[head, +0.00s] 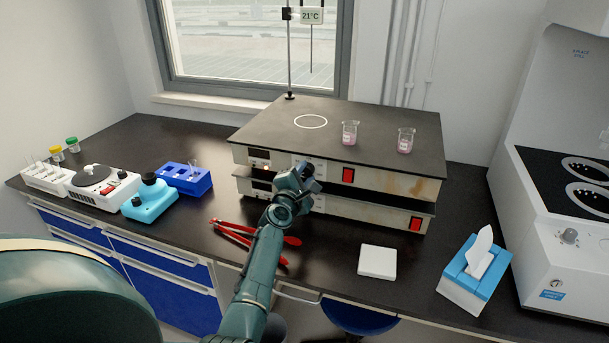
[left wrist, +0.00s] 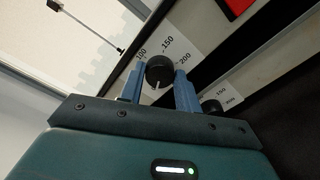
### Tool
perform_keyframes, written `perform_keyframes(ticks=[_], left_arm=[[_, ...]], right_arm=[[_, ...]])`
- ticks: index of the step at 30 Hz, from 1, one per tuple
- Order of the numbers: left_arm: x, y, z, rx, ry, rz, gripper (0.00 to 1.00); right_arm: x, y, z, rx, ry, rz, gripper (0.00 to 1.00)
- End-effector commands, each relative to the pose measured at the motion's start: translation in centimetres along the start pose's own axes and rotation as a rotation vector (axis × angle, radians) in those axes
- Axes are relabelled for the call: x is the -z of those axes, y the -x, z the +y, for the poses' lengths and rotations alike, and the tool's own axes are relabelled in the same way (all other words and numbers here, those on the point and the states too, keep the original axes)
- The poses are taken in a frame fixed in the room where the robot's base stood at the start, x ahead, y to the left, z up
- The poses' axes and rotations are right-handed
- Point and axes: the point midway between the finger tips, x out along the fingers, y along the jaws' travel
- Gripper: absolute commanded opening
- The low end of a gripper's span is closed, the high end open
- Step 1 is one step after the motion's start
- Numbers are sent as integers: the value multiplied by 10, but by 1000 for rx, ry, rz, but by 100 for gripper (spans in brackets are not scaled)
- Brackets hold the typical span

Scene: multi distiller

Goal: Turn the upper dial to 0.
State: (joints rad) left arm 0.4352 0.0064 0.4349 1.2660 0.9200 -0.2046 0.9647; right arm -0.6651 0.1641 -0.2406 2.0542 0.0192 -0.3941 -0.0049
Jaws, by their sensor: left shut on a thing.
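The upper dial (left wrist: 159,68) is a round black knob with a white pointer line, on a pale scale plate where 100, 150 and 200 can be read. The pointer line faces the bottom of the left wrist view, away from these numbers. My left gripper (left wrist: 158,78) has its two blue fingers on either side of the dial, shut on it. In the head view my left gripper (head: 309,177) is at the front of the upper hotplate (head: 393,184) and mostly hides the dial. The 0 mark cannot be seen. My right gripper is not in view.
A lower dial (left wrist: 211,106) sits close by on the lower hotplate (head: 375,215). Two beakers (head: 350,133) (head: 406,140) stand on the upper plate. Red tongs (head: 237,235), a white pad (head: 377,261) and a tissue box (head: 470,282) lie on the bench in front.

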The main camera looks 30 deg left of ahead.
Motion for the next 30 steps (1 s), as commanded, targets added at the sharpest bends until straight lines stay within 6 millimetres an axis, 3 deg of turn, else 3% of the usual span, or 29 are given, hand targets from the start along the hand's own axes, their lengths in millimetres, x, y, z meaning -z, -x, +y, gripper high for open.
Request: perform_keyframes(ticks=[20, 21, 28, 30], left_arm=[[0, 0, -2, 3, 64, -1, 10], [0, 0, -2, 3, 64, 0, 36], [0, 0, -1, 2, 61, 0, 54], [0, 0, -1, 1, 61, 0, 55]], right_arm=[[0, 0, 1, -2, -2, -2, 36], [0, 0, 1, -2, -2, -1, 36], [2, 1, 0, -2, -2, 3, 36], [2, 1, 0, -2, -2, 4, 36]])
